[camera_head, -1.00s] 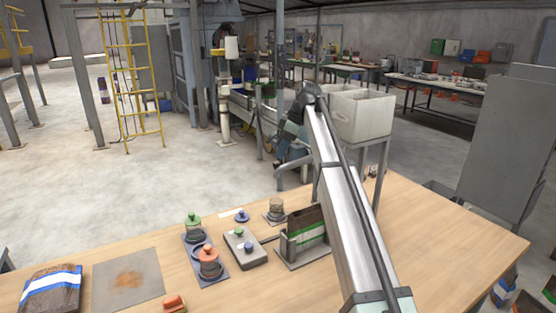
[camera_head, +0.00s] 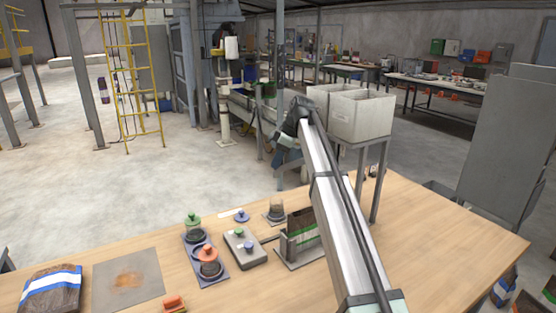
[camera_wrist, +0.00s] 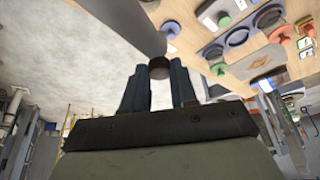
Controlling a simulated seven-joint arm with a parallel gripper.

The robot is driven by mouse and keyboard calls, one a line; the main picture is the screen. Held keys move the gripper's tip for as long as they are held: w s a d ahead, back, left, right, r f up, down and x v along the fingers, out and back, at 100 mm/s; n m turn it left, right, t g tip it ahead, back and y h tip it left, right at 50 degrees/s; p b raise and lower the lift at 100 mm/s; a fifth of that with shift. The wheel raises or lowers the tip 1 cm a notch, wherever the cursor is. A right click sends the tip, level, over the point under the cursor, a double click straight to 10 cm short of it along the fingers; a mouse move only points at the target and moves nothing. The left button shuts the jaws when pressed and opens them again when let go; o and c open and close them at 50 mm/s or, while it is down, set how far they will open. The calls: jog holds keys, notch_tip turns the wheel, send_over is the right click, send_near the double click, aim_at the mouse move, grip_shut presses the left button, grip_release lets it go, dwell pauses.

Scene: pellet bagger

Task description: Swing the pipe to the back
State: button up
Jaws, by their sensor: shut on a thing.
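A grey pipe (camera_wrist: 115,20) runs close in at the upper left of the wrist view. A dark round end or knob (camera_wrist: 160,67) shows by it, between my fingertips. My gripper (camera_wrist: 158,82) is shut on this part, which I take to be the pipe's handle. In the head view a grey upright length of pipe (camera_head: 281,172) stands just beyond the table's far edge, left of my arm. My arm reaches over the table to it, and its own links hide most of the gripper and the grip there.
The wooden table (camera_head: 430,235) carries weights on a dark tray, a small scale (camera_head: 246,250), a bag holder (camera_head: 302,238) and a filled bag (camera_head: 52,290). White bins (camera_head: 360,115) stand close right of my arm. Open floor lies left.

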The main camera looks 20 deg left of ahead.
grip_shut()
jog(key=shift+s, duration=0.1)
jog(key=s+d+n+g+h, duration=0.1)
jog(key=s+d+n+g, duration=0.1)
jog(key=s+d+n, duration=0.4)
jog(key=shift+s+n, duration=0.7)
jog(key=shift+s, duration=0.85)
